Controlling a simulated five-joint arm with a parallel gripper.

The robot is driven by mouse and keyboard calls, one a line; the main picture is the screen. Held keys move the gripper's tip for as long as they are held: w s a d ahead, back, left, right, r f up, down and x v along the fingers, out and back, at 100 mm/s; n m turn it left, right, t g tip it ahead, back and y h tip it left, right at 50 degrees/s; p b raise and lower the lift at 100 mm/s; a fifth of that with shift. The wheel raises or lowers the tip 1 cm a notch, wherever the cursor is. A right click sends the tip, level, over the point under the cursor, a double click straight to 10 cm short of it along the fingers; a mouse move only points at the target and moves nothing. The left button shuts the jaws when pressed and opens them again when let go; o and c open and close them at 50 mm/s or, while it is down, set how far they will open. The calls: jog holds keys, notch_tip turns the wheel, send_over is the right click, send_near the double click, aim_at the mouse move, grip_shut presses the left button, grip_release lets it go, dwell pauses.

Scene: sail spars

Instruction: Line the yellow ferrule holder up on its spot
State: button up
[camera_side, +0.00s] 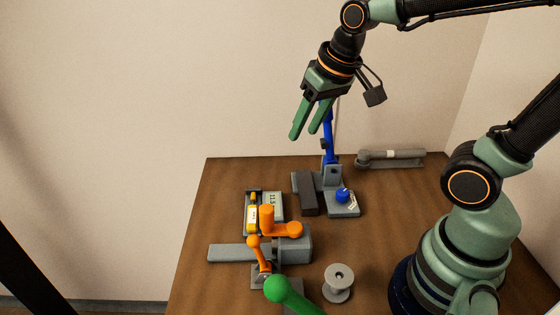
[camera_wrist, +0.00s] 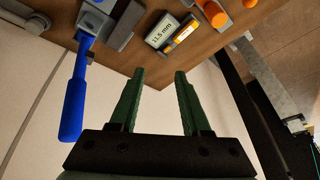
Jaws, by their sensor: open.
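The yellow ferrule holder (camera_side: 252,214) is a slim yellow piece with a pale label. It sits at the left of a small grey plate (camera_side: 275,202) with markings, on the left half of the table. In the wrist view the holder (camera_wrist: 181,35) lies slantwise beside a pale panel reading "11.5 mm" (camera_wrist: 160,30). Its exact spot is not clear to me. My gripper (camera_side: 304,133) is high above the table's back part, up and to the right of the holder. Its two green fingers are apart and empty, also in the wrist view (camera_wrist: 159,73).
Orange-handled clamp (camera_side: 267,222) stands just in front of the holder. Blue-handled clamp (camera_side: 328,140) rises below my gripper, beside a dark block (camera_side: 306,194). A green ball-ended lever (camera_side: 277,289) and grey spool (camera_side: 339,283) are in front; a grey cylindrical part (camera_side: 390,158) lies behind.

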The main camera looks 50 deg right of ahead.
jog(key=w+a+f+m+g, duration=0.2)
jog(key=w+a+f+m, duration=0.1)
jog(key=w+f, duration=0.25)
jog(key=m+g, duration=0.2)
jog(key=m, duration=0.2)
send_near(252, 208)
jog(key=shift+a+f, duration=0.1)
jog(key=shift+f, duration=0.55)
notch_tip(252, 208, down, 7)
jog(key=shift+r, duration=0.1)
jog(key=shift+c, duration=0.3)
jog(key=shift+r, duration=0.1)
grip_shut()
